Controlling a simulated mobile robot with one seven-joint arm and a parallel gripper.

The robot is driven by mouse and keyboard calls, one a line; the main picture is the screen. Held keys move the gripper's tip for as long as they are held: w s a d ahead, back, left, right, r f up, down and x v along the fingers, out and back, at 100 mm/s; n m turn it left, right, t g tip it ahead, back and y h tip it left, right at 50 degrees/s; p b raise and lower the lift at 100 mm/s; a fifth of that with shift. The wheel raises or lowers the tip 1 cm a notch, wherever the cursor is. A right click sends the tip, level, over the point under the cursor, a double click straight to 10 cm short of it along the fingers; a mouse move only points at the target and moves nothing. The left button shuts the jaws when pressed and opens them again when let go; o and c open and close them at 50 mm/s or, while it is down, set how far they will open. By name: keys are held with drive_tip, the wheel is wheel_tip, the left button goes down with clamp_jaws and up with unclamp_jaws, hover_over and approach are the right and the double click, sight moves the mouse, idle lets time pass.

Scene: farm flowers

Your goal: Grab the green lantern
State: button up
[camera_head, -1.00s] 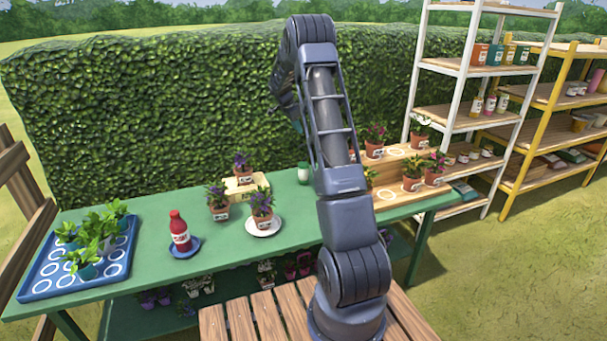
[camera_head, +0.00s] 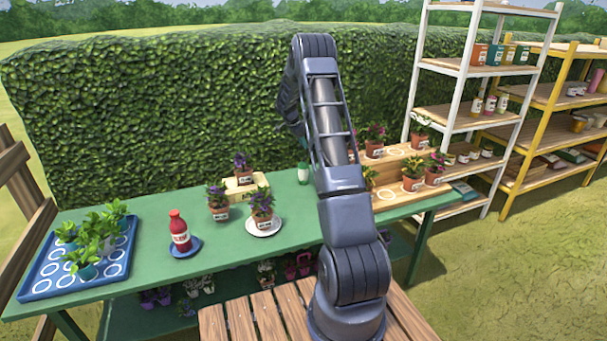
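A small green object with a pale top (camera_head: 303,172) stands on the green table (camera_head: 150,262), just left of my arm. It may be the green lantern, but it is too small to be sure. My arm rises in the middle of the view and bends over toward the table. My gripper is hidden behind my own arm links, so its fingers and its distance from the green object do not show.
Potted purple flowers (camera_head: 218,204) stand left of the green object, one on a white saucer (camera_head: 263,229). A red bottle (camera_head: 179,230) and blue tray (camera_head: 62,279) are farther left. A wooden stepped stand (camera_head: 398,197) with pots is right. A hedge (camera_head: 150,110) closes the back.

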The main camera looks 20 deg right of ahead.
drive_tip(key=x, duration=0.4)
drive_tip(key=shift+a, duration=0.1)
clamp_jaws()
drive_tip(key=shift+r, duration=0.1)
idle(1.2)
